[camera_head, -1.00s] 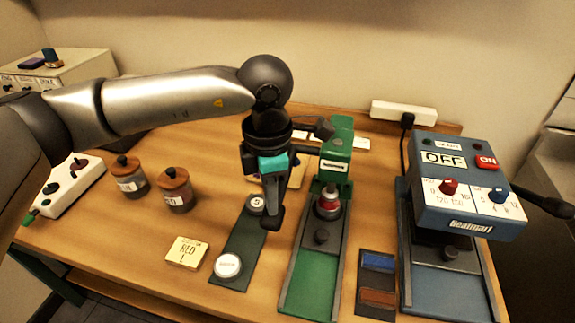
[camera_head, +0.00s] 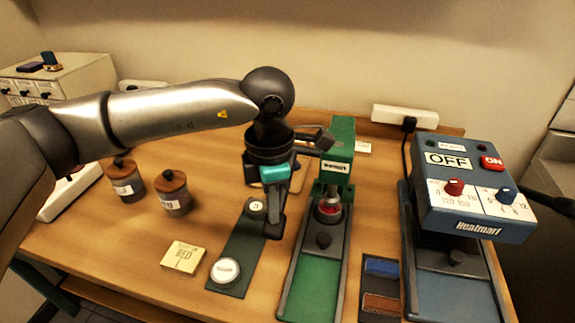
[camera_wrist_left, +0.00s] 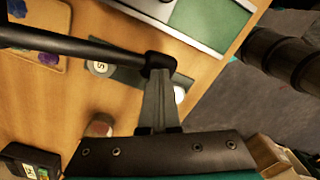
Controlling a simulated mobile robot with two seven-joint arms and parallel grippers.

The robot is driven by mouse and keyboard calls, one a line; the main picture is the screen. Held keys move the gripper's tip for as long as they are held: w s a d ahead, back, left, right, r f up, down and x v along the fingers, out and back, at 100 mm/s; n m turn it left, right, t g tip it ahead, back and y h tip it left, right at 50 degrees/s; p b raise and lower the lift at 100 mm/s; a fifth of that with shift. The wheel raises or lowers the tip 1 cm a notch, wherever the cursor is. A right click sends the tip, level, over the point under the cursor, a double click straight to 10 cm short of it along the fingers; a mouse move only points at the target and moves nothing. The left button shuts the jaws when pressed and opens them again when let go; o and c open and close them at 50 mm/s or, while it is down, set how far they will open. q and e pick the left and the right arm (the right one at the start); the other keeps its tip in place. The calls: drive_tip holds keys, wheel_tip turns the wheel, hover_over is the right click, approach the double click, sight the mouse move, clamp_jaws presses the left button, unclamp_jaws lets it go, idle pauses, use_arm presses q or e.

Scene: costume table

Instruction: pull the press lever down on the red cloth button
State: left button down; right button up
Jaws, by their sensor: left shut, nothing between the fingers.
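The green press (camera_head: 338,157) stands right of centre, and its dark lever (camera_head: 312,138) juts left toward my left gripper, partly hidden by it. The red button (camera_head: 329,209) sits in the press under the head, partly covered. My left gripper (camera_head: 273,228) is shut and empty, pointing down to the left of the press. In the left wrist view the lever (camera_wrist_left: 85,48) comes in from the left, and its dark end knob lies at the tip of my shut fingers (camera_wrist_left: 157,85). I cannot tell whether they touch. My right gripper is not in view.
A dark mat (camera_head: 232,255) with two round pieces lies left of the press, with a yellow card (camera_head: 184,256) beside it. Two jars (camera_head: 173,193) stand farther left. A blue heat press (camera_head: 470,195) and a tray (camera_head: 380,287) stand to the right.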

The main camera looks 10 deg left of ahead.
use_arm(q)
drive_tip(key=shift+f, duration=0.15)
drive_tip(key=shift+f+b, duration=0.3)
drive_tip(key=shift+b, duration=0.15)
idle(1.0)
wheel_tip(320, 180, up, 14)
drive_tip(key=p, duration=0.8)
drive_tip(key=shift+r, duration=0.2)
drive_tip(key=shift+w, duration=0.1)
idle(0.4)
